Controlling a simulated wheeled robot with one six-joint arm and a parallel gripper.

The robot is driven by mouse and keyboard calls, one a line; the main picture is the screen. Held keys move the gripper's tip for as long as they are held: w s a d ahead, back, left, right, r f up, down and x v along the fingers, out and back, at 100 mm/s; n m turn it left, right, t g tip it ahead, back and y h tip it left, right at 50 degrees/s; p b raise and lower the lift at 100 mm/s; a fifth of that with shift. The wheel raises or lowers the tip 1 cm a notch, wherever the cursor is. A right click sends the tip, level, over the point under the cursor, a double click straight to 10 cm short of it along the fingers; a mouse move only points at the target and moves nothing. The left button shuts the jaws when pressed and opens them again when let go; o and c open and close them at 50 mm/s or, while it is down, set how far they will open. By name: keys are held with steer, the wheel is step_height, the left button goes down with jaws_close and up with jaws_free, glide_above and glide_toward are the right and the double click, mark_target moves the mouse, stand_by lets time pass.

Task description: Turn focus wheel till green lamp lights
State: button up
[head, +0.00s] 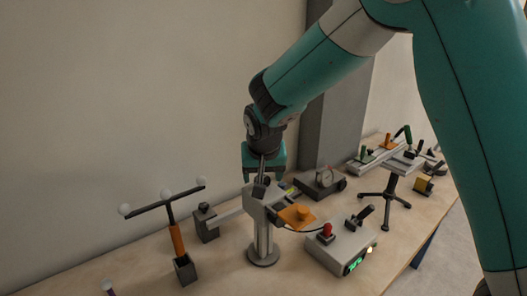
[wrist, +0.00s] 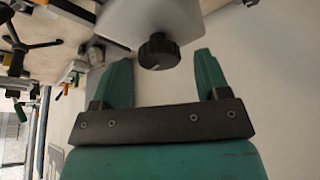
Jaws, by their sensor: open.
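The focus wheel appears to be the black ribbed knob (wrist: 158,50) on a pale grey housing (wrist: 128,18) in the wrist view. My gripper (wrist: 162,62) is open, with one green finger on each side of the knob in the picture. No contact shows, and I cannot tell whether the fingertips reach its depth. In the head view my gripper (head: 264,168) points down over the grey head of a pedestal instrument (head: 262,226), and hides the wheel. I cannot pick out a lit green lamp; a small yellow-green spot (head: 285,186) shows beside the instrument head.
A grey control box (head: 335,246) with a red knob, a lever and a green display stands at right front. A black T-shaped stand (head: 165,205) with white balls is at left. More devices stand toward the back right.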

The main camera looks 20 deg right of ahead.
steer(key=b+v, duration=0.1)
steer(key=v, duration=1.5)
steer(key=shift+s+b, duration=0.2)
steer(key=shift+b, duration=0.15)
steer(key=s+a+f+n+g+y, duration=0.1)
steer(key=s+f+n, duration=0.1)
steer(key=s, duration=0.6)
steer(key=s+a+f+n+g+y, duration=0.1)
steer(key=s+f+n+y, duration=0.1)
steer(key=s, duration=0.6)
steer(key=s+a+f+n+g+y, duration=0.1)
steer(key=s+f+n+g+y, duration=0.1)
steer(key=s+f+n, duration=0.2)
steer(key=s+n, duration=0.2)
steer(key=s, duration=0.2)
steer(key=shift+f, duration=0.2)
steer(key=w+d+r+n+h+p, duration=0.1)
steer(key=w+d+r+n+p, duration=0.15)
steer(key=w, duration=0.75)
steer(key=w+d+r+n+h+p, duration=0.1)
steer(key=w+r+n+h+p, duration=0.2)
steer(key=w, duration=0.8)
steer(key=w+d+r+n+p, duration=0.1)
steer(key=w+r+n+p, duration=0.25)
steer(key=w, duration=0.65)
steer(key=shift+m, duration=0.5)
step_height(320, 180, down, 17)
steer(key=p, duration=0.5)
steer(key=shift+d+r, duration=0.1)
